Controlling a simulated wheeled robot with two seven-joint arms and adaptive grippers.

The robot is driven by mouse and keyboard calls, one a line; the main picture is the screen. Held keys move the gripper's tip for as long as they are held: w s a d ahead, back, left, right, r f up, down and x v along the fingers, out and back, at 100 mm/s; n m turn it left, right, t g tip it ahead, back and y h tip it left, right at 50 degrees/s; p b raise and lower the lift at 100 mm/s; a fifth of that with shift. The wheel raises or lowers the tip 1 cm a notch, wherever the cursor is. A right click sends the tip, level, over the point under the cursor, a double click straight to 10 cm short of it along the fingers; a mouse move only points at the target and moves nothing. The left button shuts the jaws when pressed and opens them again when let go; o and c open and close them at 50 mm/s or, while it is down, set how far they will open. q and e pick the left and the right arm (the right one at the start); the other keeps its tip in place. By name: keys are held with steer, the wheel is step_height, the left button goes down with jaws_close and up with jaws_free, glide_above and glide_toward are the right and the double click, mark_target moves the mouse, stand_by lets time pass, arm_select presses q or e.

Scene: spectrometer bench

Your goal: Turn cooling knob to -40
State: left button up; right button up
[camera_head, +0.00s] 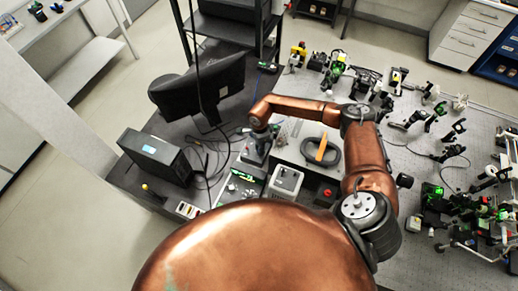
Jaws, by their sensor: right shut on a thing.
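My right gripper (256,153) points down at the bench equipment left of the picture's middle, just behind a unit with a lit green display (243,177). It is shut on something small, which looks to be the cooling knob. The knob itself is hidden under the gripper and too small to make out, so its setting cannot be read. My left gripper is not in view.
A grey box (286,181) stands right of the green display. A black box with a blue screen (155,155) and a monitor (201,88) stand to the left, with loose cables between. Several optical mounts crowd the optical table (408,165) at right.

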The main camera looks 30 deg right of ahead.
jaws_close()
steer(key=shift+a, duration=0.15)
